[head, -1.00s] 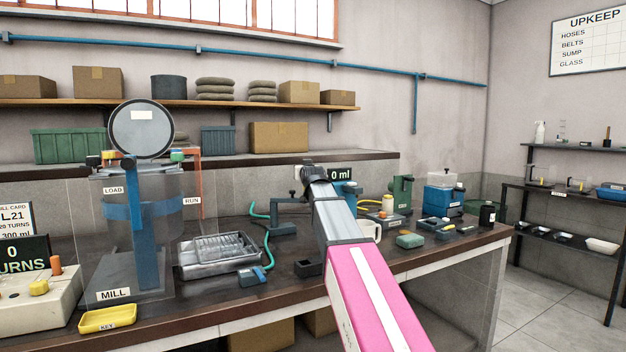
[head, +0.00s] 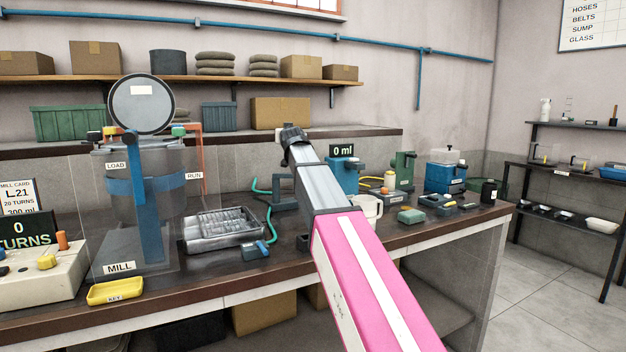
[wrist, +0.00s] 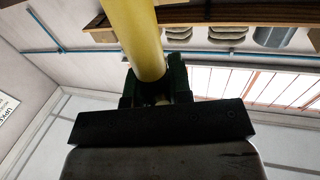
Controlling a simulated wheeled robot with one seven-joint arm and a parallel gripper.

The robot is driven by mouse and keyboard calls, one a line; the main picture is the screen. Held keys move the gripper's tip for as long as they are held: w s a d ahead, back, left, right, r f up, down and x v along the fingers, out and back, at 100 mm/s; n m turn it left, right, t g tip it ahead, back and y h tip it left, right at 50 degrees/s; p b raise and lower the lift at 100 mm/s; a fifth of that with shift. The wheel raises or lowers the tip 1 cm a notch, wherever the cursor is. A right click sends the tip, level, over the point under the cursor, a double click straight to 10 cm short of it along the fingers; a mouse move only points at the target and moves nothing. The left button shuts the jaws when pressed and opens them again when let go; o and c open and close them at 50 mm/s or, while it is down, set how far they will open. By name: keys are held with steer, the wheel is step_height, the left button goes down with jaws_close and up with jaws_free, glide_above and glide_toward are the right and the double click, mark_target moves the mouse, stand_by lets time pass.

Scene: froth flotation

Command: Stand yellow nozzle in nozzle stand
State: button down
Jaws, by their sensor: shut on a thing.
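The yellow nozzle (wrist: 135,38) is a smooth yellow cylinder in the wrist view, running from between my jaws out past the top edge. My gripper (wrist: 154,88) is shut on it, with dark green fingers on both sides. In the head view my arm's dark end (head: 292,138) is raised above the bench in front of the wall, and the nozzle is hidden there. A small black block (head: 303,242) on the bench beside my arm may be the nozzle stand; my arm partly hides it and I cannot tell for sure.
The mill (head: 133,215) stands behind a clear guard at left. A metal tray (head: 222,230), a blue clamp stand (head: 284,192) and a white jug (head: 367,211) are near my arm. A yellow key tray (head: 115,292) lies at the front edge. Several small items crowd the right.

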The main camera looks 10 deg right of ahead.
steer(key=d+f, duration=0.2)
steer(key=d, duration=0.1)
steer(key=d+f, duration=0.2)
steer(key=d, duration=0.2)
steer(key=d+f, duration=0.3)
steer(key=d, duration=0.1)
steer(key=shift+s+d, duration=0.25)
steer(key=shift+f, duration=1.75)
steer(key=shift+f, duration=0.15)
steer(key=c, duration=1)
jaws_free()
steer(key=shift+c, duration=0.2)
